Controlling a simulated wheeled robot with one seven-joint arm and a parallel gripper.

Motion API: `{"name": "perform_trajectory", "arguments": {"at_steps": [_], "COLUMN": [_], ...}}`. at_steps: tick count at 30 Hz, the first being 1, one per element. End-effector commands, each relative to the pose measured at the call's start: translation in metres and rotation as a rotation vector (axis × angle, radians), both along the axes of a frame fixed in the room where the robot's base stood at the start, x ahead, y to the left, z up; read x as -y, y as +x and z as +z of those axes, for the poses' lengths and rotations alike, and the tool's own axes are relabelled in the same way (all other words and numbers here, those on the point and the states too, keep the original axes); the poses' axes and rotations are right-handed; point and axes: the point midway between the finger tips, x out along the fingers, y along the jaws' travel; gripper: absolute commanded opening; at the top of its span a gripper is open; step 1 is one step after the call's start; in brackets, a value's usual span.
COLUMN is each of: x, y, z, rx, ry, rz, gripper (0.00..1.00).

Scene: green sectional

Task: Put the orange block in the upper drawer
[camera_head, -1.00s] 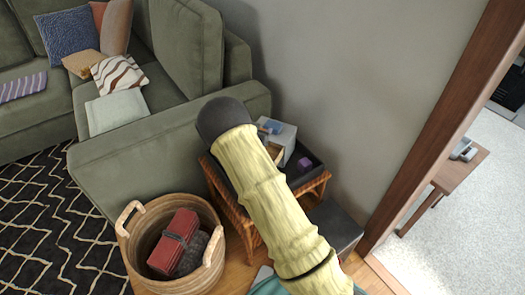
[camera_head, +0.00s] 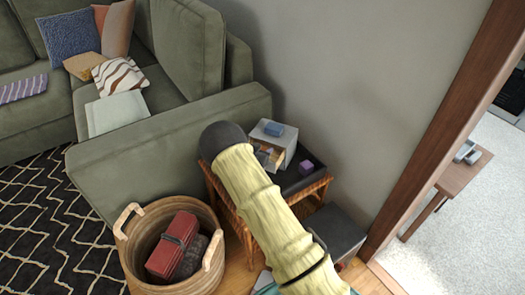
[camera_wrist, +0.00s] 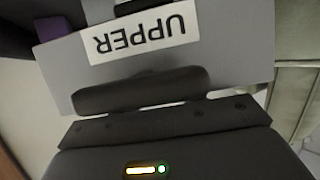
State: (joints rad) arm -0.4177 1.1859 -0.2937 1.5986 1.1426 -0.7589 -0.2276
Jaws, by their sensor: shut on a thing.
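A small grey drawer cabinet (camera_head: 283,140) stands on a dark-topped side table. A drawer with a tan interior (camera_head: 280,155) sticks out of its front. In the wrist view, a grey front with an upside-down "UPPER" label (camera_wrist: 140,32) fills the upper part, with a dark handle-like bar (camera_wrist: 140,90) next to it. My gripper (camera_wrist: 165,118) is close against this front and appears shut on the upper drawer's handle; the fingertips are not clear. In the head view my arm hides the gripper. I cannot make out an orange block in either view.
A blue block (camera_head: 273,129) lies on the cabinet. A purple block (camera_head: 306,167) lies on the side table (camera_head: 292,187) beside it. The green sofa (camera_head: 170,140) is left, a basket (camera_head: 212,265) in front, a grey box (camera_head: 338,232) right, and the wall behind.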

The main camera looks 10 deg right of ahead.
Motion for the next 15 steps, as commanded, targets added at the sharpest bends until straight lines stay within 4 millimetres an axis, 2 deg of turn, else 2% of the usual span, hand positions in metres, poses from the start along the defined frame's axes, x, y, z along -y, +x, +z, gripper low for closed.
{"name": "perform_trajectory", "arguments": {"at_steps": [10,11,13,14,15], "x": [0.0000,0.0000,0.0000,0.0000,0.0000], "y": [0.0002,0.0002,0.0002,0.0002,0.0002], "z": [-0.0027,-0.0022,-0.0018,-0.0018,-0.0018], "rx": [0.001,0.001,0.001,0.001,0.001], "ry": [0.001,0.001,0.001,0.001,0.001], "rz": [0.000,0.000,0.000,0.000,0.000], "gripper": [0.18,0.44,0.58,0.62,0.62]}}
